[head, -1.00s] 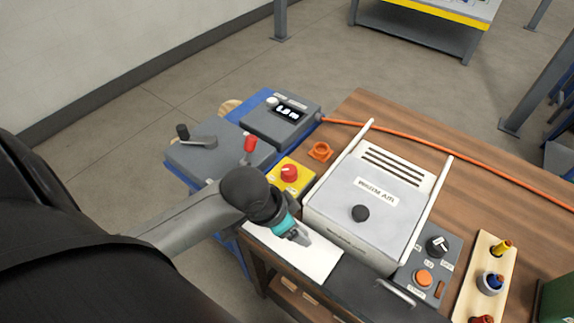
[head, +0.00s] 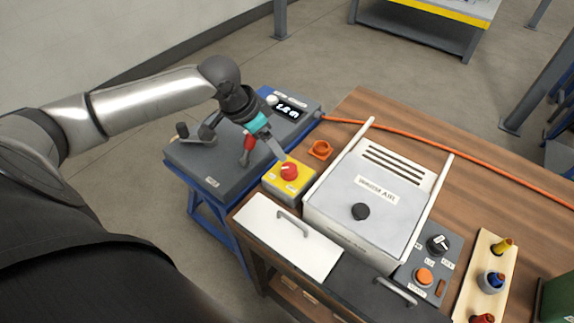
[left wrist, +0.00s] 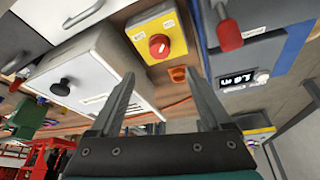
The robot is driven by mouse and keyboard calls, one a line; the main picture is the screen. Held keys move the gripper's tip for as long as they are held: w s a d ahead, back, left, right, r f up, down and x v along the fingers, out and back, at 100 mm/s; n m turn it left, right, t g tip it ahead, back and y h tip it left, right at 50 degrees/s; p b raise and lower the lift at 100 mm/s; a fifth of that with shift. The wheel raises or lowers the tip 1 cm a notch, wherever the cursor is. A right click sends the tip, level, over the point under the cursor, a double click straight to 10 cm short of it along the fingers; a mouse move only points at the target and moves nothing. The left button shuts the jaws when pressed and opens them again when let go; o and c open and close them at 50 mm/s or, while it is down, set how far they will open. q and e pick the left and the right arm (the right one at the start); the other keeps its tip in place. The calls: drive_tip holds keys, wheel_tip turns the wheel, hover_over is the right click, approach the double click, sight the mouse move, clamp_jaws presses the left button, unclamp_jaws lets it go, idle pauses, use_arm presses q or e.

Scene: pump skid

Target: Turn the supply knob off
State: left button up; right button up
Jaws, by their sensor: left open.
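A yellow box (head: 284,186) with a round red knob (head: 289,171) sits at the left edge of the wooden bench, beside the white cabinet. In the left wrist view the red knob (left wrist: 159,47) has a pale pointer mark, and small white labels lie on the yellow face; I cannot read them. I cannot tell whether this is the supply knob. My left gripper (head: 280,152) is open and empty, its fingers angled down just behind the red knob. In the left wrist view its fingers (left wrist: 163,74) are apart, with the knob beyond their tips. My right gripper is not in view.
A red-handled lever (head: 248,146) and a display unit (head: 288,110) stand on the blue stand under my left arm. The white cabinet (head: 410,175) has a black knob. A grey panel (head: 416,262) carries another black knob (head: 437,244) and an orange button (head: 424,277).

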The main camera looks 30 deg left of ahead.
sight(288, 168)
use_arm(q)
drive_tip(key=b+x, duration=0.2)
drive_tip(key=x, duration=0.9)
drive_tip(key=shift+f, duration=0.3)
drive_tip(key=shift+c, duration=0.2)
clamp_jaws()
